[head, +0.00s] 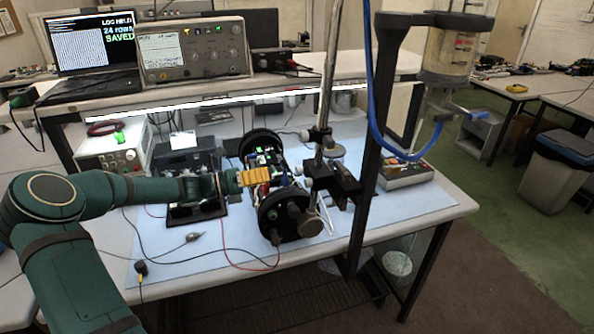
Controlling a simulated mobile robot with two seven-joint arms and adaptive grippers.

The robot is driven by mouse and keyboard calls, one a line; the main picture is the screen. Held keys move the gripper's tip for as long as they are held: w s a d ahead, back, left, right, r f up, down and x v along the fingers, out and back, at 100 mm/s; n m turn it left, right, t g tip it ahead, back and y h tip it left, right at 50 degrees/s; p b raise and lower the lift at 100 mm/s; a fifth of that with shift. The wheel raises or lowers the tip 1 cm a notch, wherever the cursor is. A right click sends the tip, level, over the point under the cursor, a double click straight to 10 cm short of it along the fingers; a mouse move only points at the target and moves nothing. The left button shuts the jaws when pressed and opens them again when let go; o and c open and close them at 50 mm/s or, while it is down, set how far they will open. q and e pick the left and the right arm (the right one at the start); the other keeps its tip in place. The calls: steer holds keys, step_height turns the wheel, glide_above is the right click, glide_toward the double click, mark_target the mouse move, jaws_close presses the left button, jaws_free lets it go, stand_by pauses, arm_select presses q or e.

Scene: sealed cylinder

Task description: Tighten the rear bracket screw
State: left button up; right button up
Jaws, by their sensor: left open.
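An opened cylinder assembly stands on the blue mat, with a black front end disc (285,215), a black rear end disc (261,143) and electronics and wires (282,180) between them. My left gripper (232,182) reaches in from the left at the assembly's left side and is open. A yellow ribbed block (255,176) lies right at its fingertips; I cannot tell whether they touch. The rear bracket and its screw are too small or hidden to make out. My right gripper is not in view.
A metal pole (327,75) and a black upright (370,150) with a blue hose (376,110) stand right of the assembly. A grey box (405,172) sits at the mat's right. Loose cables and a small probe (193,237) lie on the mat (185,262) in front.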

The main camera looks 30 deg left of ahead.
mark_target(296, 170)
arm_select(q)
steer(key=x, duration=0.9)
jaws_close()
